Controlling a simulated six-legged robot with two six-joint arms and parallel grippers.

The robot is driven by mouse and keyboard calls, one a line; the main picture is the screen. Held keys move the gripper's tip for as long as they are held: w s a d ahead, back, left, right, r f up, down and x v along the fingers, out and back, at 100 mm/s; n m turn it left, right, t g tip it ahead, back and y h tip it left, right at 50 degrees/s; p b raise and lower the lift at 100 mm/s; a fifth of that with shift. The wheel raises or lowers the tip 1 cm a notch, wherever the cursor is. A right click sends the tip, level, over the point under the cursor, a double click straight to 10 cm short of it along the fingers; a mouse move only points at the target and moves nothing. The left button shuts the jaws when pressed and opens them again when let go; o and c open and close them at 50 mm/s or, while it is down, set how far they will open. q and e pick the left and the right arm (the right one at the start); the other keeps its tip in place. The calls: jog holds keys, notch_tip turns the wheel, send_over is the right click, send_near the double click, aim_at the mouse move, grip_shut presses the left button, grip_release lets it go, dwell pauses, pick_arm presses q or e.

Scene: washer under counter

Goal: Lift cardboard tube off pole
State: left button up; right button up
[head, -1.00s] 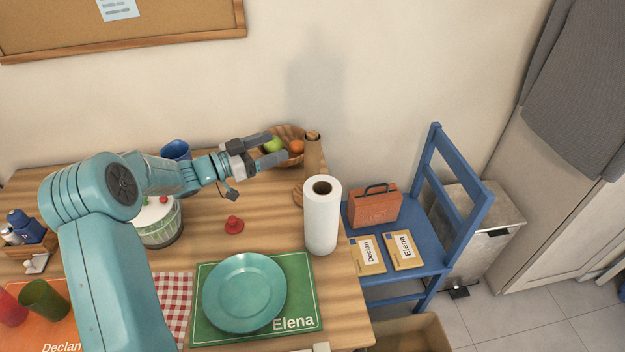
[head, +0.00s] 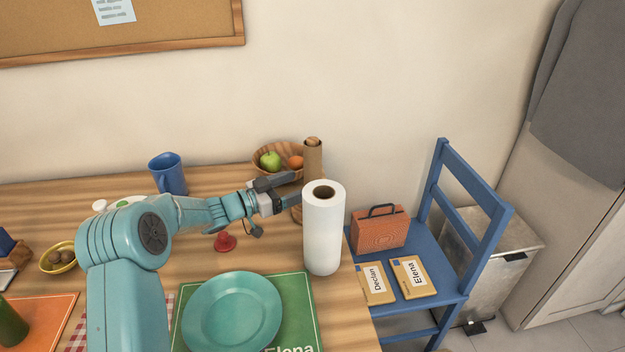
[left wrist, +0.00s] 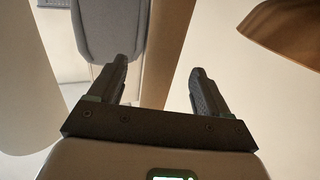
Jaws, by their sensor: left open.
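The brown cardboard tube (head: 313,160) stands upright on a pole near the table's back right corner. A wooden knob shows at its top, and its lower part is hidden behind the white paper roll and my gripper. My left gripper (head: 296,189) is open, with its fingers pointing right, close to the tube's left side in the head view. In the left wrist view a brown upright strip (left wrist: 168,50), likely the tube, shows between the open fingers (left wrist: 160,78). I cannot tell whether they touch it. My right gripper is not in view.
The white paper roll (head: 322,235) stands just in front of the tube. A fruit bowl (head: 262,163) is close behind my gripper. A blue mug (head: 168,174), a red knobbed object (head: 225,242) and a teal plate (head: 232,312) are on the table. A blue chair (head: 425,255) stands to the right.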

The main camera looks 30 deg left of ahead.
aim_at(305, 178)
pick_arm(q)
jog(key=x, duration=0.5)
jog(key=shift+w+r, duration=0.3)
jog(key=shift+w, duration=0.05)
jog(key=shift+c, duration=0.3)
jog(key=c, duration=0.9)
jog(key=shift+c, duration=0.2)
jog(key=shift+r, duration=0.15)
notch_tip(305, 178, up, 24)
jog(key=p, duration=0.7)
